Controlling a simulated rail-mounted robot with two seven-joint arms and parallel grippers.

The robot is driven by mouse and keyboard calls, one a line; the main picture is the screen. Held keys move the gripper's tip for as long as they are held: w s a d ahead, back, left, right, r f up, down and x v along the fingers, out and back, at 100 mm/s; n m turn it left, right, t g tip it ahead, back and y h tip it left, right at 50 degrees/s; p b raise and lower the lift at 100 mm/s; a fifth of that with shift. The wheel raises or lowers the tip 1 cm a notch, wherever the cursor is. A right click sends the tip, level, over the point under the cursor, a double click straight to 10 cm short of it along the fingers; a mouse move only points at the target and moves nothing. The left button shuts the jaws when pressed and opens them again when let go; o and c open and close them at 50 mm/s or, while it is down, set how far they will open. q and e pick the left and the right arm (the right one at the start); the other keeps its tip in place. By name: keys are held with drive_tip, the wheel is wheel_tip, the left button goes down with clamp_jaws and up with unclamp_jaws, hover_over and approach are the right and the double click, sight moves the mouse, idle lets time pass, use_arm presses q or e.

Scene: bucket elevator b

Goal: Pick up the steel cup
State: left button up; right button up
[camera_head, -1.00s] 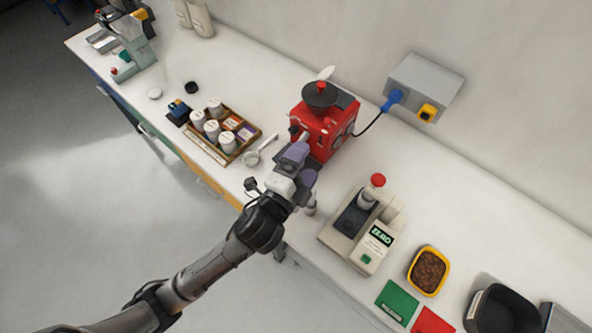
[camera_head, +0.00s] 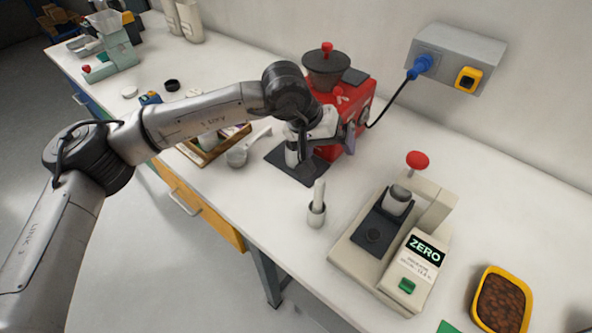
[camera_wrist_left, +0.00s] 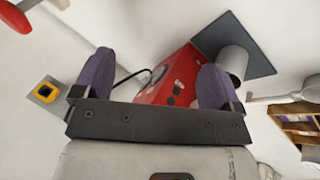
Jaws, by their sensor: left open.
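A pale grey cylinder that looks like the steel cup (camera_head: 292,150) stands on a dark mat (camera_head: 296,170) in front of the red machine, partly covered by my arm. In the left wrist view it (camera_wrist_left: 233,62) appears beyond the right finger, on the dark mat (camera_wrist_left: 250,52). My left gripper (camera_head: 346,136) is close to the red machine, to the right of the cup. Its purple fingers (camera_wrist_left: 156,78) are spread with nothing held between them. My right gripper is out of view.
The red machine (camera_head: 358,98) stands behind the mat. A small pot with a white stick (camera_head: 317,214) stands in front. A beige press (camera_head: 357,254) and a yellow-rimmed bean tray (camera_head: 478,312) are to the right. A wooden tray (camera_head: 214,151) lies left, partly behind my arm.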

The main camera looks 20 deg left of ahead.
use_arm(q)
drive_tip(key=w+a+t+y+b, duration=0.1)
drive_tip(key=w+a+y+b, duration=0.3)
drive_tip(key=a, duration=0.6)
drive_tip(key=y, duration=0.1)
hover_over(296, 153)
drive_tip(key=a, duration=0.1)
wheel_tip(296, 153, down, 5)
drive_tip(key=shift+s+a+f+m+b, duration=0.1)
drive_tip(key=shift+f+m+b, duration=0.35)
drive_tip(key=shift+f, duration=0.3)
drive_tip(key=b+x, duration=0.2)
drive_tip(key=x, duration=0.2)
drive_tip(key=shift+s+f, duration=0.1)
drive_tip(key=shift+f, duration=0.5)
use_arm(e)
wheel_tip(296, 153, down, 8)
drive_tip(key=shift+d+f, duration=0.15)
drive_tip(key=shift+f, duration=0.1)
use_arm(q)
drive_tip(key=shift+r, duration=0.1)
drive_tip(key=c, duration=1.4)
use_arm(e)
drive_tip(key=shift+a, duration=0.2)
